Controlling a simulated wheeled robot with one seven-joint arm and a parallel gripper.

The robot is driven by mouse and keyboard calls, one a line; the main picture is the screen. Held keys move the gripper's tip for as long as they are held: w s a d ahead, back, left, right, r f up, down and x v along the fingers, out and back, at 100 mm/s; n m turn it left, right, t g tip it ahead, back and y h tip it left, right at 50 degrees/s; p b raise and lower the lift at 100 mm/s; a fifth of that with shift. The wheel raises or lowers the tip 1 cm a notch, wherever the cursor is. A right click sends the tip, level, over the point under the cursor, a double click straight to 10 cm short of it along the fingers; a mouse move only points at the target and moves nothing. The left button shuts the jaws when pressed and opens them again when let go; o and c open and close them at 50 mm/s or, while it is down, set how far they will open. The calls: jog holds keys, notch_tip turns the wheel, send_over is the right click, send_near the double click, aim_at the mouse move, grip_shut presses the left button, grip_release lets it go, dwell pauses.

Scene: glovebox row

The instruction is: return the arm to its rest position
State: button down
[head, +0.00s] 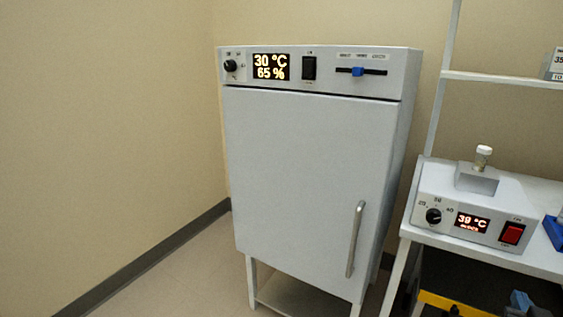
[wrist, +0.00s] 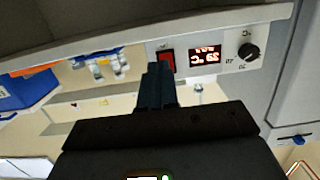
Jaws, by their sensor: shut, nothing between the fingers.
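My gripper (wrist: 158,72) shows in the wrist view as dark fingers pressed together, with nothing between them. The wrist picture is upside down. Past the fingertips is the front panel of a small heater box (wrist: 222,55), with a red switch, a lit display and a black knob. The same heater box (head: 455,208) stands on the white bench in the head view, reading 39 °C, with a capped vial (head: 483,154) on top. I cannot tell whether the fingers touch anything. My gripper is not clearly visible in the head view.
A large grey cabinet (head: 305,180) with a shut door and a vertical handle (head: 355,240) stands left of the bench (head: 408,232). Its display reads 30 °C, 65 %. A blue bin (wrist: 25,92) shows in the wrist view. The floor left of the cabinet is clear.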

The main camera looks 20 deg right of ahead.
jog(key=s+a+f+n+t+y, duration=0.1)
jog(key=s+a+n+t+y, duration=0.15)
jog(key=a, duration=0.85)
jog(key=s+a+f+n+t+y, duration=0.1)
jog(key=s+a+f+n+y, duration=0.2)
jog(key=a, duration=0.8)
jog(key=s+a+r+n+y, duration=0.2)
jog(key=s+a+r+y, duration=0.1)
jog(key=s+a+r, duration=0.2)
jog(key=s+a+r+n+y, duration=0.2)
jog(key=s+a+r+y, duration=0.2)
jog(key=s+a, duration=0.4)
jog(key=v, duration=0.3)
jog(key=shift+s+a, duration=0.25)
jog(key=shift+a, duration=0.1)
jog(key=shift+t, duration=0.25)
